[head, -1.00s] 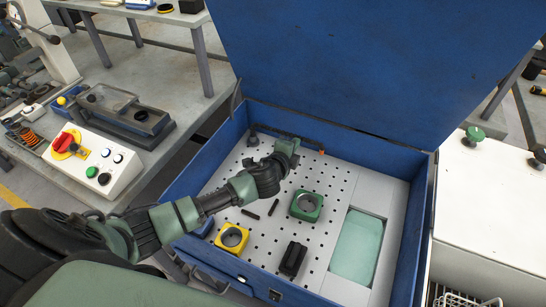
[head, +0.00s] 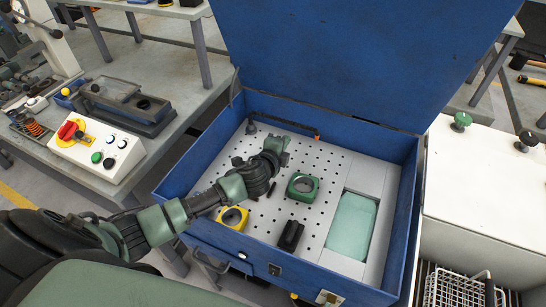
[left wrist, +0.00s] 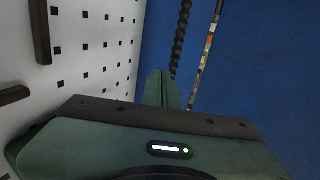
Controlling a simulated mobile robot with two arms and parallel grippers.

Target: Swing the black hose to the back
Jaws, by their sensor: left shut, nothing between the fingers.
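The black hose (head: 285,122) lies along the back inside wall of the blue box, from a dark mount at the back left corner to an orange tip at its right end. In the left wrist view the ridged hose (left wrist: 181,35) runs beyond my fingers, close to the blue wall. My left gripper (head: 279,146) is shut and empty over the perforated plate, a little in front of the hose. In the left wrist view its closed green fingers (left wrist: 161,90) point toward the hose, with a gap seeming to lie between. My right gripper is out of view.
The perforated plate (head: 262,215) carries a green ring block (head: 303,196), a yellow ring block (head: 232,225) and a black block (head: 291,236). A pale green pad (head: 352,228) lies at the right. The raised blue lid (head: 325,55) stands behind.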

